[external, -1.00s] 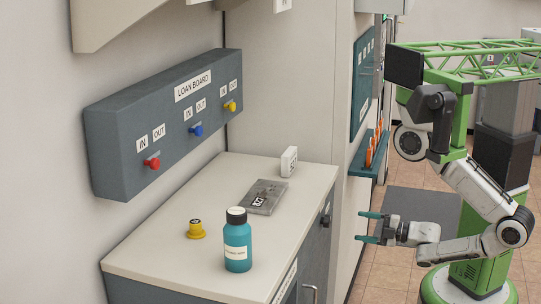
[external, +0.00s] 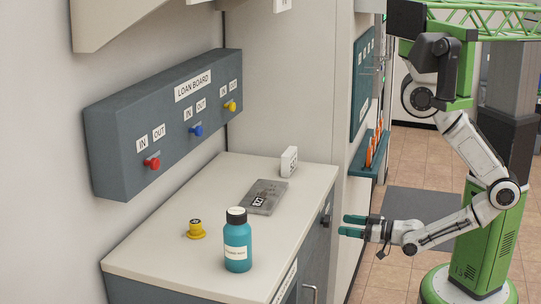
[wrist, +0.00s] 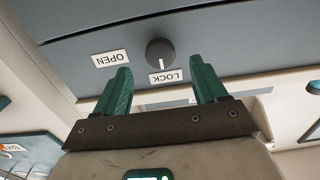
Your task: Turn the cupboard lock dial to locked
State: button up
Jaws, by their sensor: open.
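The lock dial (wrist: 160,52) is a dark round knob on the grey cupboard front (wrist: 230,40). The wrist view shows it upside down, with an OPEN label (wrist: 110,58) to its left and a LOCK label (wrist: 165,76) just below. A short white mark at the dial's lower edge points toward LOCK. In the external view the dial (external: 326,219) is a small dark knob below the counter edge. My gripper (external: 345,226) is open and empty, its teal fingers pointing at the dial from the right. In the wrist view the dial lies beyond and between the fingertips (wrist: 163,67), apparently untouched.
The counter (external: 150,235) above the cupboard holds a teal bottle (external: 237,250), a yellow knob-like piece (external: 196,230), a grey plate (external: 264,197) and a white block (external: 289,161). A shelf with orange items (external: 371,152) stands behind. Floor (external: 400,280) is open around my base.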

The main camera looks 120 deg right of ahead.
jog(key=x, duration=0.5)
jog(key=shift+w+d+p, duration=0.25)
jog(key=shift+p, duration=0.1)
jog(key=c, duration=1)
jog(key=shift+m, duration=0.7)
jog(key=shift+c, duration=0.2)
jog(key=o, duration=1)
jog(key=shift+o, duration=0.2)
jog(key=b, duration=0.1)
send_near(332, 225)
jog(key=shift+v, duration=0.8)
